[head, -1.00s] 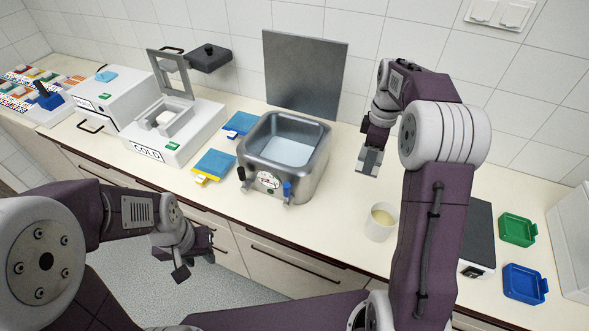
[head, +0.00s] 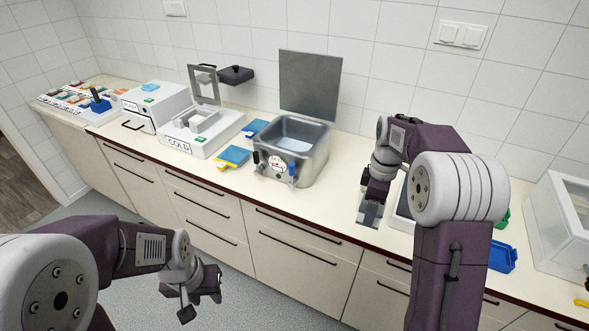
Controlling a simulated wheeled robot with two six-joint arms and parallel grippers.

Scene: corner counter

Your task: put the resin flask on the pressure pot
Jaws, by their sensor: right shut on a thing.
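The pressure pot (head: 310,166) is a square steel vessel with a round gauge and black and blue valve knobs on its front. It stands on the counter mid-view, open at the top, with a pale bottom inside. My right gripper (head: 369,208) is low over the counter, to the right of the pot and apart from it. It is shut on what seems to be the resin flask, a pale cup, which the fingers mostly hide. My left gripper (head: 203,301) is open and empty, in front of the drawers and below the counter top.
A steel panel (head: 310,86) stands upright behind the pot. Blue pads (head: 234,155) and the COLD unit (head: 200,138) lie to its left. A blue tray (head: 502,257) and a white box (head: 556,220) are at the right. The counter between pot and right gripper is clear.

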